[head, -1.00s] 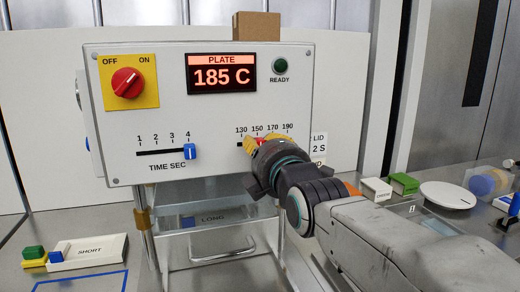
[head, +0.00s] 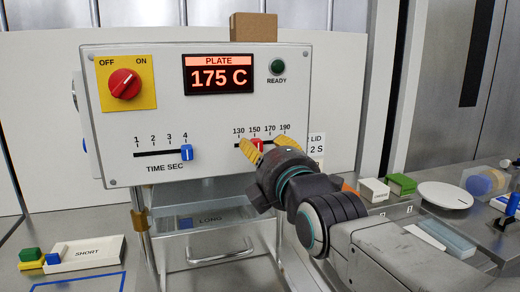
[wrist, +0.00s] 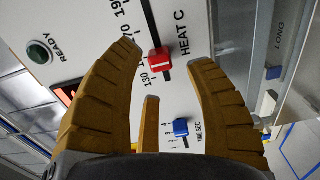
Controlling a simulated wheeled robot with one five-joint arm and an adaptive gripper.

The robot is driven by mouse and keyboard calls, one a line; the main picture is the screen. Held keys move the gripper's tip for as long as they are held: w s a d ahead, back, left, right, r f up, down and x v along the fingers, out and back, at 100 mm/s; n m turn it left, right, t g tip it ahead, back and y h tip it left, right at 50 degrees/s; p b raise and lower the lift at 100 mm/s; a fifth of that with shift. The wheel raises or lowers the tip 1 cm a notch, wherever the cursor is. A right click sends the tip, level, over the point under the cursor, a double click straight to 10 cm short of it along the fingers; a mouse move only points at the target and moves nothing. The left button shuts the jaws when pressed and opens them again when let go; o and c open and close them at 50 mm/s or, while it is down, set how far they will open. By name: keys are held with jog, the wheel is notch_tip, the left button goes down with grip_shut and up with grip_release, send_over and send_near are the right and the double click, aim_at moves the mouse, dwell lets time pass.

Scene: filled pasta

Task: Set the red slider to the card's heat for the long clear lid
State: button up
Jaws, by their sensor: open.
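The red slider (head: 258,145) sits on the heat scale near the 150 mark. It also shows in the wrist view (wrist: 160,62), between the fingers. My gripper (head: 265,143) is open at the panel, its yellow fingers on either side of the slider. I cannot tell whether a finger touches it. The plate display (head: 219,76) reads 175 C. The card (head: 317,143) at the panel's right edge is partly hidden; only "LID" and "2 S" can be read, and its heat is hidden. I cannot clearly identify the long clear lid.
The blue time slider (head: 187,152) is at 4. The red knob (head: 124,84) and dark green ready lamp (head: 278,66) are above. A LONG drawer (head: 210,220) is below. A SHORT block (head: 85,253) lies left. White and green blocks and a white disc (head: 446,195) stand right.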

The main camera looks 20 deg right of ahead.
jog(key=shift+s, duration=2)
